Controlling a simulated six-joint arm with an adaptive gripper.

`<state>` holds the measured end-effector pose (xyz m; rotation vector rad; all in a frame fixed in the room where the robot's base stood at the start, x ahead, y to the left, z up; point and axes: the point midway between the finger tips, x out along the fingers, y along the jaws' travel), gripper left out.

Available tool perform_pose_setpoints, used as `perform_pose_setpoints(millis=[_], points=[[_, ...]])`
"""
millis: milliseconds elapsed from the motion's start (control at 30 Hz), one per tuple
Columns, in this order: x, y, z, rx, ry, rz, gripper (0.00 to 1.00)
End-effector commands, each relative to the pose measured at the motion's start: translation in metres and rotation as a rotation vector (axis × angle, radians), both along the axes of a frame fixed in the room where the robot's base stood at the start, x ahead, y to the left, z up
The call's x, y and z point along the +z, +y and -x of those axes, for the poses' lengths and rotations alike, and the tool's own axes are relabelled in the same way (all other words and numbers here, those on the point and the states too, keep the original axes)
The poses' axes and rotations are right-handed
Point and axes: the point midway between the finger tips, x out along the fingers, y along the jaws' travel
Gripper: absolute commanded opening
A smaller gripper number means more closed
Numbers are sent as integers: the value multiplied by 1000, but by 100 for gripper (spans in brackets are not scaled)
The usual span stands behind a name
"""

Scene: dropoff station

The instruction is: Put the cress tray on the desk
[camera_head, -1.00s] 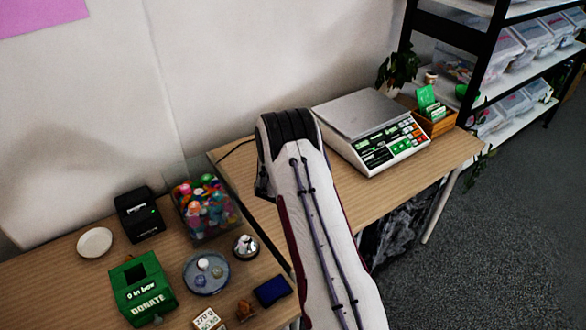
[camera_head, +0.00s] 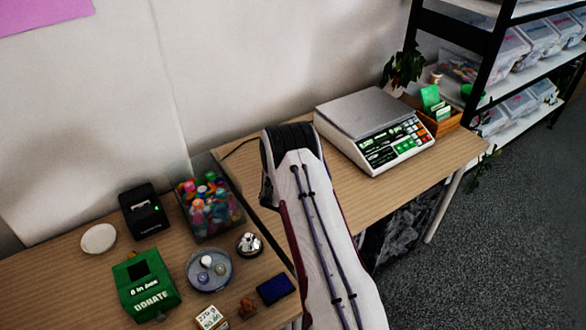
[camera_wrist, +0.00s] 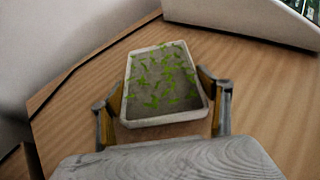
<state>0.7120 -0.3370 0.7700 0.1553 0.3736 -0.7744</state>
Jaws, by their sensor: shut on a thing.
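The cress tray is a pale, shallow rectangular tray (camera_wrist: 168,118) with a grey bed and small green sprouts, seen in the wrist view. My gripper (camera_wrist: 163,100) has one finger on each side of it and is shut on it. The tray is over the wood-topped desk (camera_wrist: 265,95); I cannot tell whether it touches the surface. In the head view my arm hides the gripper and the tray, and the desk (camera_head: 345,185) shows to the right of my arm.
A white scale (camera_head: 372,130) stands on the desk, with a wooden box of green cards (camera_head: 438,118) and a potted plant beyond it. A second table at left holds a donation box (camera_head: 145,285), a bin of colourful items (camera_head: 208,207) and a bell (camera_head: 249,244).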

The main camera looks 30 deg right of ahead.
Motion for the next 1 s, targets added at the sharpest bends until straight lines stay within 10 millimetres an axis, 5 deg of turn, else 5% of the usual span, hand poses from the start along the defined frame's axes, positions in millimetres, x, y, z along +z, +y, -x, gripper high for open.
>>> perform_pose_setpoints(millis=[667,700,733,1000], points=[[-13,0,0,0,-1,1,51],[-13,0,0,0,-1,1,86],[-13,0,0,0,-1,1,93],[-13,0,0,0,-1,1,93]])
